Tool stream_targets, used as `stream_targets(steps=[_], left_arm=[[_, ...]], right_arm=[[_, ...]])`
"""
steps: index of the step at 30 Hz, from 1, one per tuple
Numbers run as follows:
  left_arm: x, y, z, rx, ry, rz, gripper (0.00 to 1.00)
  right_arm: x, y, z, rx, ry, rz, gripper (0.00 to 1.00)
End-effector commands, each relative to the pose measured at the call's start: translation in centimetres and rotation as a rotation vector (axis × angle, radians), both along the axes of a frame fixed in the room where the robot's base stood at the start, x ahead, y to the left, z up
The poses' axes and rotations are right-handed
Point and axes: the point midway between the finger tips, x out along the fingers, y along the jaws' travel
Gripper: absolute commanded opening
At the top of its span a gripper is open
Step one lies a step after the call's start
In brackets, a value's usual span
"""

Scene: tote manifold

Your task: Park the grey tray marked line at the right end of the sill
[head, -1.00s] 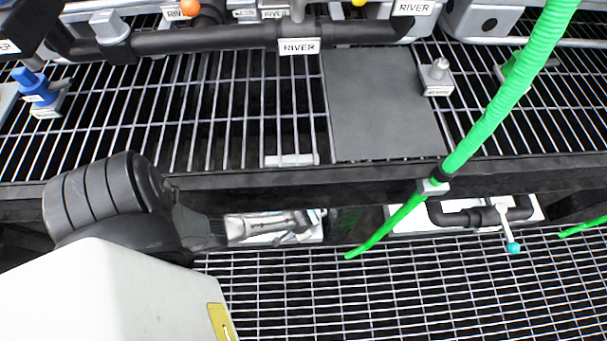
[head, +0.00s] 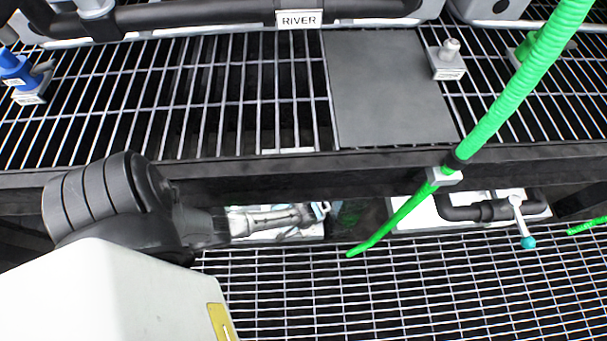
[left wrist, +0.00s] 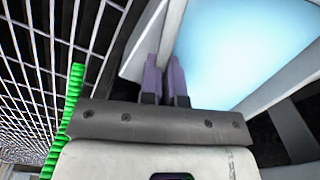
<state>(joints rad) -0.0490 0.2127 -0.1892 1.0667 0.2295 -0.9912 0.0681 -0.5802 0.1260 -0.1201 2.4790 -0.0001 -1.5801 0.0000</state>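I make out no tray with a readable "line" mark in these frames. In the left wrist view, my left gripper (left wrist: 165,75) has two purplish fingers close together at the edge of a pale blue panel (left wrist: 235,50) with a whitish border. Whether they pinch that border I cannot tell. In the head view my left arm comes in from the left, and its far end reaches a pale object (head: 275,220) below the dark front beam. The gripper's fingers are not clear there. My right gripper is not in view.
A dark grey flat plate (head: 390,90) lies on the upper grating. A green hose (head: 520,90) hangs across the right side. Right of centre, a black pipe with a teal-tipped lever (head: 520,220) sits under the beam (head: 300,170). A blue fitting (head: 20,75) stands at upper left.

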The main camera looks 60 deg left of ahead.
Motion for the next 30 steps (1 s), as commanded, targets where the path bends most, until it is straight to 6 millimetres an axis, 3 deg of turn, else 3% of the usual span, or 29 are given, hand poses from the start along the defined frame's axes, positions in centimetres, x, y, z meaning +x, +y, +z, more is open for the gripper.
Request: stream_targets(steps=[7,9,15,24,30], left_arm=[[0.1,0.0,-0.4,0.000,-0.001,0.000,0.00],[0.0,0.0,-0.4,0.000,0.001,0.000,0.11],[0.0,0.0,-0.4,0.000,0.000,0.000,0.29],[0.0,0.0,-0.2,0.000,-0.001,0.000,0.29],[0.0,0.0,1.1,0.000,-0.001,0.000,0.29]], right_arm=[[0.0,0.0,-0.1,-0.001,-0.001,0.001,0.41],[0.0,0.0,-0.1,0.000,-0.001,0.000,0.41],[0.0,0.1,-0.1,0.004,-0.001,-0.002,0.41],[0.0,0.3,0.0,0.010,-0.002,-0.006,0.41],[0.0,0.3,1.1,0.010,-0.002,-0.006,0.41]])
